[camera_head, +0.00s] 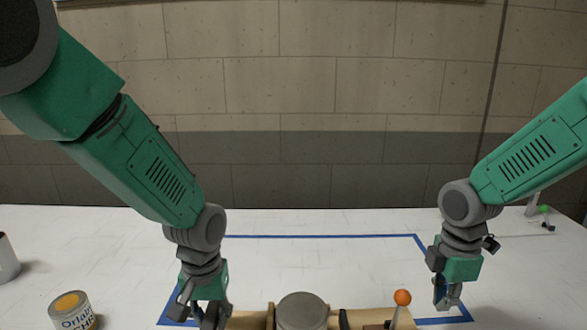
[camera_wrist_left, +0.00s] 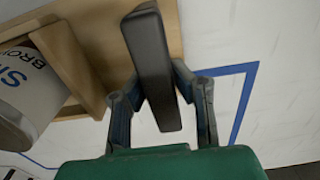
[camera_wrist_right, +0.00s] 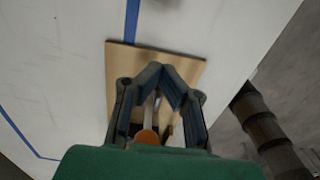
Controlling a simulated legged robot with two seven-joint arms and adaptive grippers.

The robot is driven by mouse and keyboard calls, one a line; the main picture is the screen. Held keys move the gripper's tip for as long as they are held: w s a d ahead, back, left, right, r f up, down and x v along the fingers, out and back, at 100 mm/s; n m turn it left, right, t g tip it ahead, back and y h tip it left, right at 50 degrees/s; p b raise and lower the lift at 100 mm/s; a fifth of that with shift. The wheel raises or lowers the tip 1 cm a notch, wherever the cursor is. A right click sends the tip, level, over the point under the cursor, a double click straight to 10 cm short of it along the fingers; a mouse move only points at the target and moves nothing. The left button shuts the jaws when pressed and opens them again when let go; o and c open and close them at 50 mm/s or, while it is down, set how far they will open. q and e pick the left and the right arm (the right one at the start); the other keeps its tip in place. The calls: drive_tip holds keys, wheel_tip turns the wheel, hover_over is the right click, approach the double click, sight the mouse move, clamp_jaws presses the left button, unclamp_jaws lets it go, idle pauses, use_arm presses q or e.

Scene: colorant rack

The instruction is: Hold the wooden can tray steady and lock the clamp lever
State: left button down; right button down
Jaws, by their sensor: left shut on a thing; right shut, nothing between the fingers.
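The wooden can tray (camera_head: 250,321) lies at the bottom of the head view, partly cut off. A can with a grey lid (camera_head: 302,312) sits in it; the left wrist view shows its blue lettering (camera_wrist_left: 28,75). My left gripper (camera_head: 211,318) is at the tray's left end. In the left wrist view its fingers are shut on the tray's black handle (camera_wrist_left: 155,55). The clamp lever (camera_head: 402,298) has an orange knob and stands upright near the tray's right end. My right gripper (camera_head: 447,300) is shut and empty, right of the lever. The knob also shows in the right wrist view (camera_wrist_right: 147,137).
Blue tape (camera_head: 320,236) outlines an area of the white table. A can with an orange lid (camera_head: 72,312) stands at front left, and a white container (camera_head: 5,262) behind it at the edge. A small green-balled object (camera_head: 544,210) is at back right. The middle table is clear.

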drive_tip(key=c, duration=1.8)
unclamp_jaws()
